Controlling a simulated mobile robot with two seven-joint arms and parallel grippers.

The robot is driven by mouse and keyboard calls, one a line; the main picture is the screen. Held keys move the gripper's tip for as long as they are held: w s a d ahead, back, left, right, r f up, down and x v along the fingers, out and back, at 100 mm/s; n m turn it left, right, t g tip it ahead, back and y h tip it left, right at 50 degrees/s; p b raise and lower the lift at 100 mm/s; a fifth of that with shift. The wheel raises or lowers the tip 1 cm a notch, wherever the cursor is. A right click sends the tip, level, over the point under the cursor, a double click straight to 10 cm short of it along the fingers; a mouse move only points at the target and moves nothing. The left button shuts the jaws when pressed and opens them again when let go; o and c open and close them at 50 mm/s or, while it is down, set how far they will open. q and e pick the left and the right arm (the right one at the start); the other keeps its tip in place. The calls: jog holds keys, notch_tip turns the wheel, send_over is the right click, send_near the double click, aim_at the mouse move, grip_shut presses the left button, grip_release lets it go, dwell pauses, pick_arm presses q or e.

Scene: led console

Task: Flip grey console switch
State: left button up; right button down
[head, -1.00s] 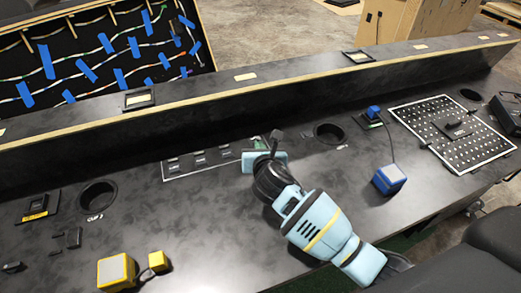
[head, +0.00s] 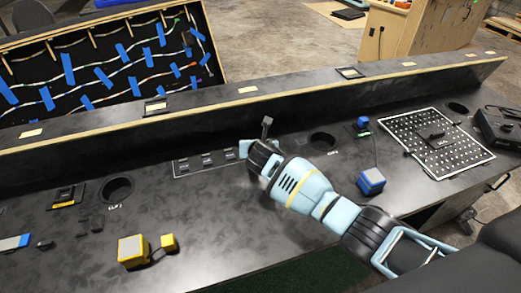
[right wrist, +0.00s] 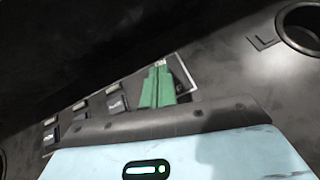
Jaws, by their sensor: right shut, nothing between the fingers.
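The switch panel (head: 207,163) lies on the black console top, left of my right gripper. Three dark switches show on it in the head view: left (head: 183,167), middle (head: 207,160) and right (head: 230,155). In the right wrist view the nearest one (right wrist: 116,103) is left of the fingers; I cannot tell which switch is the grey one. My right gripper (right wrist: 158,85) has its green fingers together and empty over the panel's right end. They hide what lies beneath, and I cannot tell if they touch it. My left gripper is not in view.
An upright ledge (head: 300,118) runs behind the panel. A cup hole (head: 322,142) and a blue box (head: 371,181) are to the right. A second cup hole (head: 116,189) and a yellow box (head: 133,250) are to the left. The front middle of the console is clear.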

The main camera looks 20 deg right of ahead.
jog(key=shift+w+r+g+p, duration=0.3)
jog(key=shift+w+g, duration=0.2)
jog(key=shift+g, duration=0.2)
jog(key=shift+f, duration=0.4)
jog(key=shift+r, duration=0.65)
jog(key=shift+r+p, duration=0.3)
jog(key=shift+p, duration=0.15)
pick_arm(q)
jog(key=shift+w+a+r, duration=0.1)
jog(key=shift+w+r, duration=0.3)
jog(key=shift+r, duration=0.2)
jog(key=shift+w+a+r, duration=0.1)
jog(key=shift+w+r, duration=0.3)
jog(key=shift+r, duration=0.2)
